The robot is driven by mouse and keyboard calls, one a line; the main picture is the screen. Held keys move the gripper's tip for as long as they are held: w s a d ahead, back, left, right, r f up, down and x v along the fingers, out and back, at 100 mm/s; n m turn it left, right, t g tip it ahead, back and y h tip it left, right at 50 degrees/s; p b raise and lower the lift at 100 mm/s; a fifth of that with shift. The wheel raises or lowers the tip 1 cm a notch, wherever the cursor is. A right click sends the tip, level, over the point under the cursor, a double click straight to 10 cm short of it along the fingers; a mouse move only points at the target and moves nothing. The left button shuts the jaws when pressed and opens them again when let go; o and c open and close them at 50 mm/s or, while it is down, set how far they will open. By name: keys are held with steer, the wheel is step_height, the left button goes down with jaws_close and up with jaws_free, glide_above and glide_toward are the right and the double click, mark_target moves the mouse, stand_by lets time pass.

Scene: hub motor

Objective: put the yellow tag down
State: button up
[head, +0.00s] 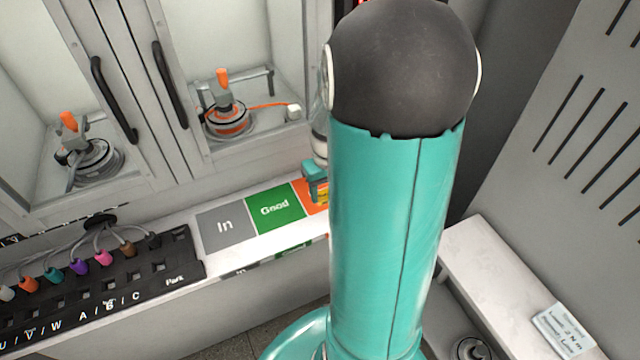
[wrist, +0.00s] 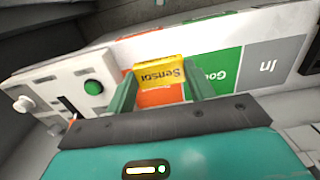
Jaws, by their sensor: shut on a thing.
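The yellow tag (wrist: 160,74), marked "Sensor", is between the two green fingers of my gripper (wrist: 160,88) in the wrist view. My gripper is shut on it. The tag is over or on the orange zone (wrist: 162,97) of the ledge; I cannot tell whether it touches the surface. In the head view my gripper (head: 316,185) shows at the left edge of my teal arm, beside the orange zone (head: 314,195). My arm hides most of that zone and nearly all of the tag there.
The green "Good" zone (head: 275,208) and grey "In" zone (head: 225,225) lie left along the ledge, both bare. A black connector rack (head: 95,285) stands further left. A panel with a green button (wrist: 93,87) is beside the orange zone. Glass-doored cabinets with motors (head: 228,118) stand behind.

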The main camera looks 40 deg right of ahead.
steer(key=w+d+f, duration=0.2)
steer(key=w+f, duration=0.1)
steer(key=w+d+f, duration=0.5)
steer(key=w+f, duration=0.1)
steer(key=w, duration=0.1)
steer(key=shift+w+d, duration=0.1)
steer(key=shift+d, duration=0.05)
steer(key=shift+w+f, duration=0.15)
steer(key=shift+f, duration=0.15)
steer(key=shift+d+f, duration=0.15)
steer(key=shift+f, duration=1.4)
steer(key=shift+f, duration=0.15)
steer(key=o, duration=1)
